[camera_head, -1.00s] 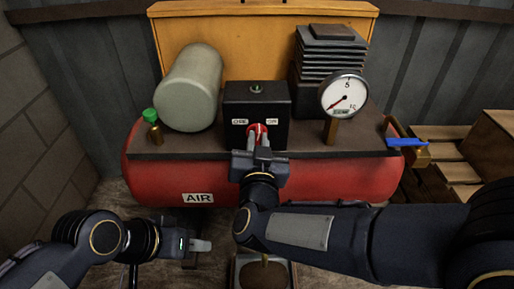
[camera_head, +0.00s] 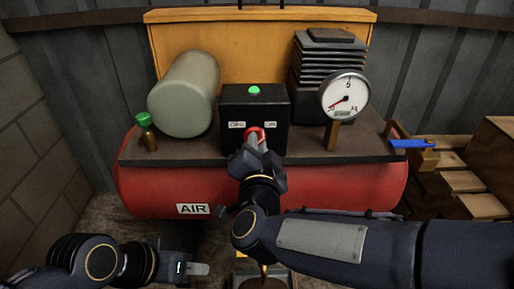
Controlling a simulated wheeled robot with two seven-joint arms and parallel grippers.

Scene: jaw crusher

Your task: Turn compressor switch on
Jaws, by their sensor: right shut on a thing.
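The red compressor (camera_head: 320,190) has an AIR label and a black switch box (camera_head: 235,108) on its top plate. A red switch knob (camera_head: 253,131) sits on the front of the box between two white labels, partly hidden by my gripper. A small lamp (camera_head: 254,90) on top of the box glows green. My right gripper (camera_head: 256,140) is shut on the red knob, its jaws tilted. My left gripper (camera_head: 198,269) is low at the left, in front of the compressor and away from the switch; its fingers look together.
A round gauge (camera_head: 345,96) stands right of the box, and a blue-handled valve (camera_head: 408,143) sits at the right end. A green-capped brass fitting (camera_head: 145,130) and a grey cylinder (camera_head: 185,95) stand left. Wooden pallets (camera_head: 480,205) lie at the right, a block wall (camera_head: 40,130) at the left.

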